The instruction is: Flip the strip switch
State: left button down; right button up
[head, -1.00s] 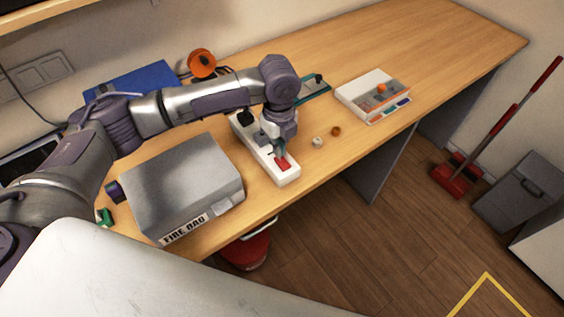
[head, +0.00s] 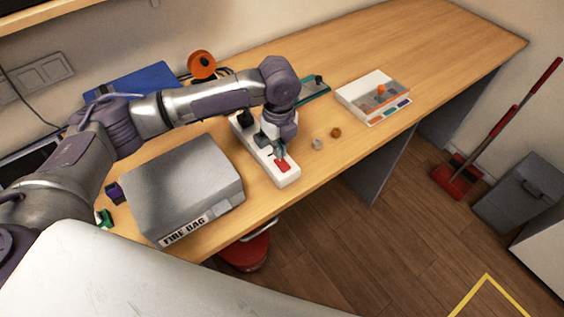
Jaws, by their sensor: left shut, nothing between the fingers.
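A white power strip (head: 290,180) lies on the wooden desk, just right of the grey fire bag. Its red switch (head: 283,166) is at the strip's near end. A black plug (head: 244,118) sits at its far end. My left gripper (head: 280,153) points down over the strip, shut and empty, with its fingertips at or just above the far edge of the red switch. I cannot tell whether they touch it, or which way the switch is tilted. My right gripper is not in view.
The grey fire bag (head: 185,185) stands close left of the strip. Two small round pieces, one whitish (head: 317,144) and one brown (head: 336,132), lie to its right. A white box (head: 366,90) and an orange spool (head: 202,65) are farther back. The desk's right end is clear.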

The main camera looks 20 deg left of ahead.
pick_arm(q)
jog(key=shift+f+b, duration=0.35)
jog(key=shift+f, duration=0.85)
dwell(0.6)
notch_tip(320, 180, up, 7)
jog(key=p, duration=0.8)
jog(key=shift+r, duration=0.1)
dwell(0.4)
